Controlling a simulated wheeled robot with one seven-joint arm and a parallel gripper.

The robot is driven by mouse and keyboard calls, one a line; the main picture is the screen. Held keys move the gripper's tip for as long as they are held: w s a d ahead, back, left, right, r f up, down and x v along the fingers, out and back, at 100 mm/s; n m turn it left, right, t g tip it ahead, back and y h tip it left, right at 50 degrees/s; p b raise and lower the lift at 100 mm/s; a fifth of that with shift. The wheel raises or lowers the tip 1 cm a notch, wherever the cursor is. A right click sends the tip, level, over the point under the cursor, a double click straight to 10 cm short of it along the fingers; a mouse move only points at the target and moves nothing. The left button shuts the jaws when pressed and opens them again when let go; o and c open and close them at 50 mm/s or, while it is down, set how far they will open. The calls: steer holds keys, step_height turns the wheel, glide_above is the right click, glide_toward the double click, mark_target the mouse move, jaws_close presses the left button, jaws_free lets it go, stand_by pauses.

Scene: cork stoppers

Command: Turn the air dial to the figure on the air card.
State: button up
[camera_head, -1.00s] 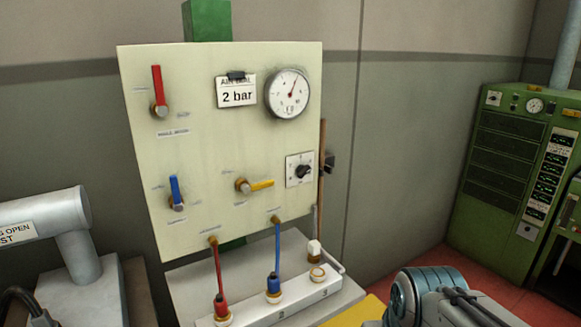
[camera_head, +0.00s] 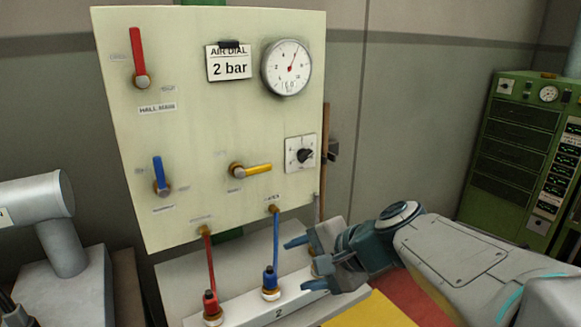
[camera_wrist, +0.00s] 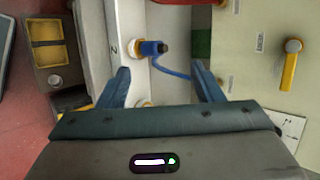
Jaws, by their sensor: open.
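The air card (camera_head: 229,64) is clipped to the cream panel and reads "AIR DIAL 2 bar". The air dial is a black knob (camera_head: 305,156) on a white square plate (camera_head: 292,146), low on the panel's right side. Part of its plate (camera_wrist: 287,125) shows at the right of the wrist view. A round gauge (camera_head: 287,67) sits above it, its red needle pointing up and slightly right. My gripper (camera_head: 294,265) is open and empty, below the knob and near the blue hose's plug. In the wrist view its fingers (camera_wrist: 163,82) are spread apart.
The panel (camera_head: 200,120) also carries a red lever (camera_head: 138,55), a blue lever (camera_head: 159,175) and a yellow lever (camera_head: 252,169). Red (camera_head: 211,265) and blue (camera_head: 273,250) hoses run down to a white manifold (camera_head: 240,306). A green cabinet (camera_head: 510,140) stands at the right.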

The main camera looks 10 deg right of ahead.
steer(key=w+d+r+m+t+y+b, duration=0.1)
steer(key=w+d+r+m+t+b, duration=0.15)
steer(key=w+r+m+t, duration=0.35)
steer(key=m+t+h+b, duration=0.15)
steer(key=m+t, duration=0.25)
steer(key=m, duration=0.4)
glide_toward(307, 156)
steer(key=p+x, duration=0.1)
steer(key=x, duration=0.7)
steer(key=shift+w+a+r, duration=0.1)
steer(key=shift+w+a, duration=0.05)
steer(key=shift+w, duration=0.05)
steer(key=c, duration=1)
